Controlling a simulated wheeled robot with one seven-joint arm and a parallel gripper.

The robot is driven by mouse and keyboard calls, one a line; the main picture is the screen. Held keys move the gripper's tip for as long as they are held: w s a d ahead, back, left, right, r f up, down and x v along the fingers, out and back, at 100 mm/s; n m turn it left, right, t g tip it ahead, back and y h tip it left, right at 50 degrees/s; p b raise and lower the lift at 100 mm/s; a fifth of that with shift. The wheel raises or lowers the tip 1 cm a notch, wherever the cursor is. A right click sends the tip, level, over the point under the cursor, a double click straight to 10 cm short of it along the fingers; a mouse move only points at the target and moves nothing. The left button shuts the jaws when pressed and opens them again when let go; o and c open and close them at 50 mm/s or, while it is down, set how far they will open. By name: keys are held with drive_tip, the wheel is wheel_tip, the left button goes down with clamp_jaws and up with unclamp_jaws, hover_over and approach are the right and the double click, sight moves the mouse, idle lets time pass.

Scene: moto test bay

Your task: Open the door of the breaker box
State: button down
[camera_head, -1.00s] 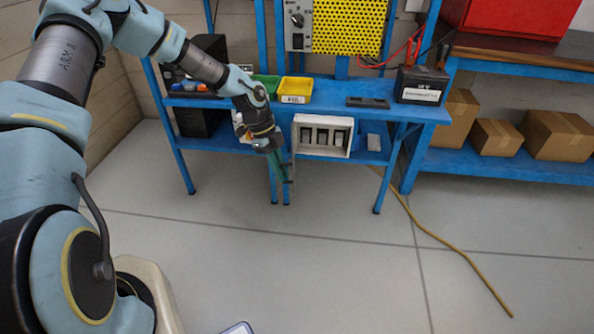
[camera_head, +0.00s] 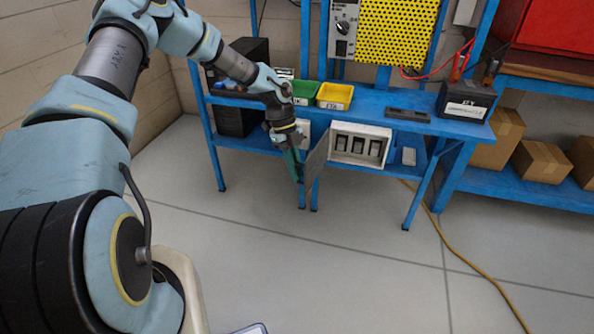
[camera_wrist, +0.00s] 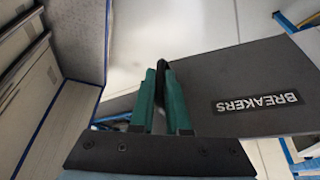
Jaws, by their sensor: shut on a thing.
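The breaker box (camera_head: 333,146) is a pale box under the blue bench in the head view, with its front open and several dark breakers showing inside. Its grey door (camera_head: 317,158) stands swung out at the box's left side. In the wrist view the door (camera_wrist: 235,72) is a dark panel with a "BREAKERS" label (camera_wrist: 257,103). My gripper (camera_head: 297,170) is at the door's outer edge, left of the box. Its green fingers (camera_wrist: 163,75) are shut on a dark part at that edge, likely the handle, which they mostly hide.
The blue workbench (camera_head: 385,122) carries a yellow bin (camera_head: 335,96), a green bin (camera_head: 305,92) and a black battery (camera_head: 466,102). Bench legs stand close to the door and my gripper. A yellow cable (camera_head: 470,262) lies on the floor. The floor in front is mostly clear.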

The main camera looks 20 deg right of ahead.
drive_tip(key=c, duration=1.2)
unclamp_jaws()
drive_tip(key=shift+r, duration=0.1)
drive_tip(key=b+v, duration=0.1)
drive_tip(key=v, duration=0.9)
drive_tip(key=shift+w+a+r+b, duration=0.1)
drive_tip(key=shift+w+r+b, duration=0.15)
drive_tip(key=shift+b, duration=0.15)
